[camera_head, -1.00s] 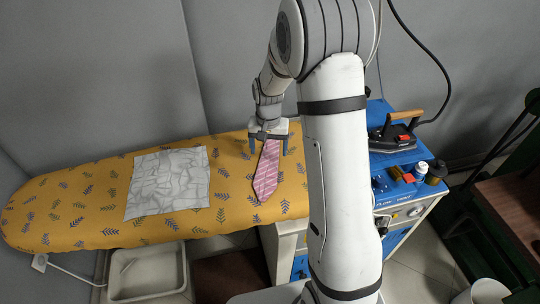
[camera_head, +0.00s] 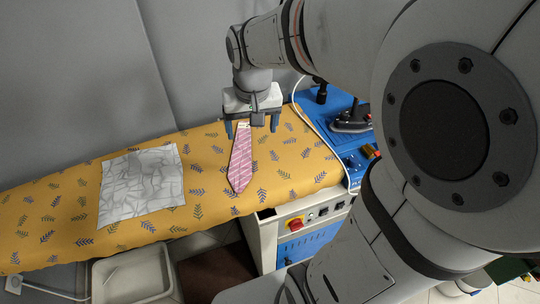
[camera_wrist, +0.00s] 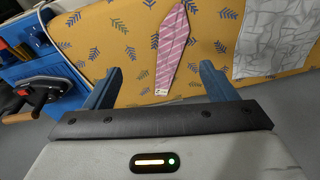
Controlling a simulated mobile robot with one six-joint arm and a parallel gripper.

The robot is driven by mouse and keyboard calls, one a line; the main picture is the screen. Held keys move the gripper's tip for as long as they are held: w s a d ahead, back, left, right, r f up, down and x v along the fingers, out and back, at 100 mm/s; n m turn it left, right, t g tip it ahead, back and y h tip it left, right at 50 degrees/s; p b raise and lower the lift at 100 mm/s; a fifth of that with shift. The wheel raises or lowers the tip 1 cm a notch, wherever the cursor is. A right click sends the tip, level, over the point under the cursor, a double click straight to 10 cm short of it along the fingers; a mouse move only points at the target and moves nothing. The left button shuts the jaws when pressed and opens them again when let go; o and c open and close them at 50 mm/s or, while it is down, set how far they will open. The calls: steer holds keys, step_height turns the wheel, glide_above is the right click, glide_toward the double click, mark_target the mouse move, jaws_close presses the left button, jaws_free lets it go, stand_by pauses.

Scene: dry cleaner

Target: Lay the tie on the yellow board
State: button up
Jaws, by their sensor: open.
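The pink striped tie (camera_head: 241,160) lies flat on the yellow board (camera_head: 290,160), which has a leaf pattern. In the wrist view the tie (camera_wrist: 171,48) lies ahead of the jaws, its narrow, tagged end nearest to them. My gripper (camera_head: 251,126) is open and empty, with its blue fingers apart near the tie's narrow end, at the board's far edge.
A grey patterned cloth (camera_head: 142,184) lies on the board to the left of the tie. A blue station with an iron (camera_head: 351,118) stands at the right. A pale bin (camera_head: 132,276) is below the board. A grey wall stands behind.

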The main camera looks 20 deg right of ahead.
steer(key=s+n+t, duration=0.1)
steer(key=s, duration=1)
steer(key=shift+s+d+r+n+t, duration=0.15)
steer(key=shift+r+n+t, duration=0.05)
steer(key=shift+n+t, duration=0.1)
stand_by(0.7)
